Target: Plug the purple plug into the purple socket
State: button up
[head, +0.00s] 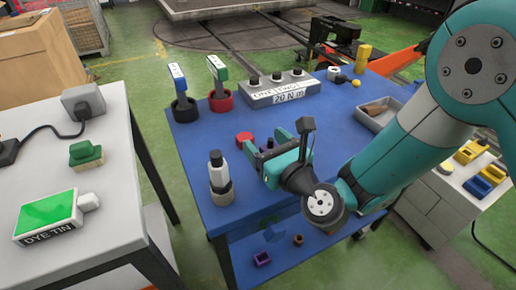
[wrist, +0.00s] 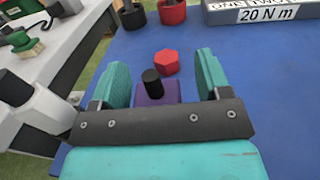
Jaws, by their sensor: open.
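The purple plug (wrist: 172,92), a purple block with a black cylindrical knob, is on the blue table in the wrist view. It shows between the two teal fingers of my gripper (wrist: 166,78), with clear gaps at both sides. My gripper (head: 282,160) is open and low over the table in the head view, where it mostly hides the plug. A small purple box-like piece (head: 262,259), perhaps the purple socket, is on the lower shelf in the head view. Its inside looks dark.
A red hexagonal piece (wrist: 167,62) is just beyond the plug. A white bottle (head: 220,180) stands left of my gripper. Black and red cups (head: 222,103) and a grey labelled box (head: 279,92) stand at the back. A grey tray (head: 375,118) is at the right.

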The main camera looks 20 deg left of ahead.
jog(key=shift+a, duration=0.1)
jog(key=shift+c, duration=0.7)
jog(key=c, duration=0.9)
